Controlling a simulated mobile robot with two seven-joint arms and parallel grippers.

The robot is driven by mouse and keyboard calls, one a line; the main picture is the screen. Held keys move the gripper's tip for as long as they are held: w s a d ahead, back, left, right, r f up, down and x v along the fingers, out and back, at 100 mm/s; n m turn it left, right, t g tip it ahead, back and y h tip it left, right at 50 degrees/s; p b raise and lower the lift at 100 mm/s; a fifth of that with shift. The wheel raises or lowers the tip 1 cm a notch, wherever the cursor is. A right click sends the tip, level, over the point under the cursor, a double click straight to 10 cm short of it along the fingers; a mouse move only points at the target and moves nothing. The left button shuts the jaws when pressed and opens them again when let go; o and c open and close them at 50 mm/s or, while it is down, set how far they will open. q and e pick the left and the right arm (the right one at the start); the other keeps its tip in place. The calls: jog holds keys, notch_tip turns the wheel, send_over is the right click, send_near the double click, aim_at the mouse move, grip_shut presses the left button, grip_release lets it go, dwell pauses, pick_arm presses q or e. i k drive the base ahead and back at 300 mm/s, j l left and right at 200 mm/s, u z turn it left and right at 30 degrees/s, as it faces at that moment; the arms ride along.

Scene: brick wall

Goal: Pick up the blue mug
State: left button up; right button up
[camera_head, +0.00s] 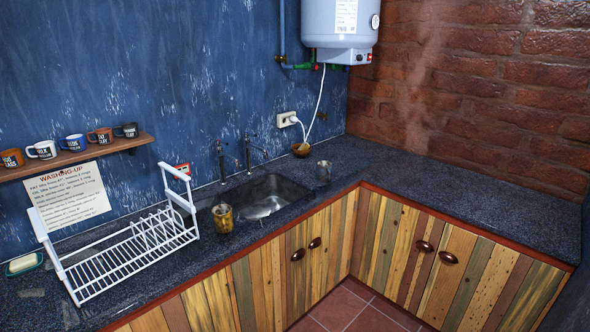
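The blue mug (73,143) stands on a wooden wall shelf (100,151) at the left. It is the middle one in a row of mugs and has writing on its side. A white mug (42,150) is to its left and a brown-red mug (99,136) to its right, both close by. Neither of my grippers shows in the head view.
An orange mug (12,158) and a black mug (126,130) stand at the shelf's ends. Below are a washing-up sign (68,194), a white dish rack (120,262) and a soap dish (24,264). The right counter (470,190) is clear.

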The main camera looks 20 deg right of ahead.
aim_at(325, 173)
jog(key=i+l+u, duration=0.1)
jog(key=l, duration=0.25)
jog(key=i+l+u, duration=0.25)
jog(key=l, duration=0.4)
jog(key=i+l, duration=0.1)
jog(key=l, duration=0.25)
jog(key=i+l+u, duration=0.1)
jog(key=l, duration=0.25)
jog(key=i+l, duration=0.15)
jog(key=l, duration=0.2)
